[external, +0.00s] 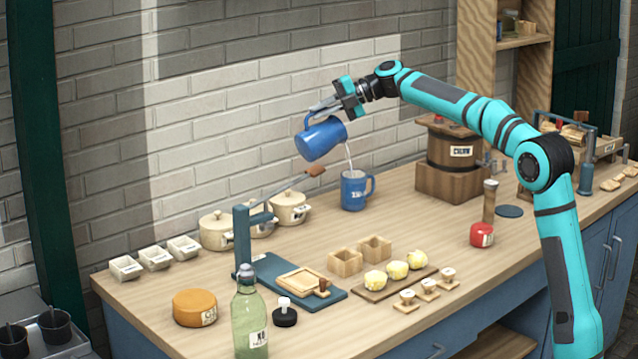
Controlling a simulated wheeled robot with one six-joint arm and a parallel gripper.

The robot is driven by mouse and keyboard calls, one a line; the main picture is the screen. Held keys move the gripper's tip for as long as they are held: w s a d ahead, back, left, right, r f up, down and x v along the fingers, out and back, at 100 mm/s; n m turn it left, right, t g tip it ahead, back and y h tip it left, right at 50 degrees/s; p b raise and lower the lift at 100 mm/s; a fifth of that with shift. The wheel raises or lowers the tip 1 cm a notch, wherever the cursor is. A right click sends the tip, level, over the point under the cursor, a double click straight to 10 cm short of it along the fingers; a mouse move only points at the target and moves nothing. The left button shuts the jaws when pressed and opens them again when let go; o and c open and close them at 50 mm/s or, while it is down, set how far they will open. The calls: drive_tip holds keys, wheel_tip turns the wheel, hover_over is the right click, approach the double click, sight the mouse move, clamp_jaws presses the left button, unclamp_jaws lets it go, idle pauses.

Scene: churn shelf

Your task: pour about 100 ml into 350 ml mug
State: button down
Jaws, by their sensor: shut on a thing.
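My gripper (331,106) is shut on the jug's handle side, above the jug. A thin white stream (348,156) falls from the jug's mouth into a blue mug (353,192). The mug stands upright on the counter, with a white label and its handle to the right. Something pale shows at the mug's mouth, but its level cannot be told. How much is in the jug is hidden.
A wooden churn (452,147) stands right of the mug. Cream lidded pots (216,231) stand left, by a press with a long lever (285,186). Wooden boxes (375,249), butter pats (397,269), a green bottle (248,320) and a cheese (194,307) are in front.

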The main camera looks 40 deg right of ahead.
sight(309, 134)
drive_tip(key=shift+s+d+r+y+p, duration=0.1)
drive_tip(key=shift+d+r+y+p, duration=0.25)
drive_tip(key=shift+d+y+p, duration=0.3)
idle(0.7)
drive_tip(key=shift+d+r+m+t, duration=0.15)
drive_tip(key=shift+d+m+t, duration=0.05)
drive_tip(key=shift+m+t, duration=0.1)
idle(0.4)
drive_tip(key=a, duration=0.1)
drive_tip(key=a+h, duration=0.1)
drive_tip(key=shift+a+f, duration=0.35)
drive_tip(key=shift+a, duration=0.05)
drive_tip(key=shift+w+a+f+n+g+h, duration=0.25)
drive_tip(key=shift+a+f+n+g+h, duration=0.45)
drive_tip(key=shift+a+f+h, duration=0.3)
drive_tip(key=shift+w+a+f+g+h+b, duration=0.1)
drive_tip(key=shift+a+f+g+h+b, duration=0.1)
drive_tip(key=shift+f+h, duration=0.3)
drive_tip(key=shift+a+f+g+h+b, duration=0.1)
drive_tip(key=shift+a+f+h, duration=0.1)
drive_tip(key=shift+f+h, duration=0.3)
drive_tip(key=shift+r, duration=0.1)
drive_tip(key=shift+a, duration=0.1)
idle(0.4)
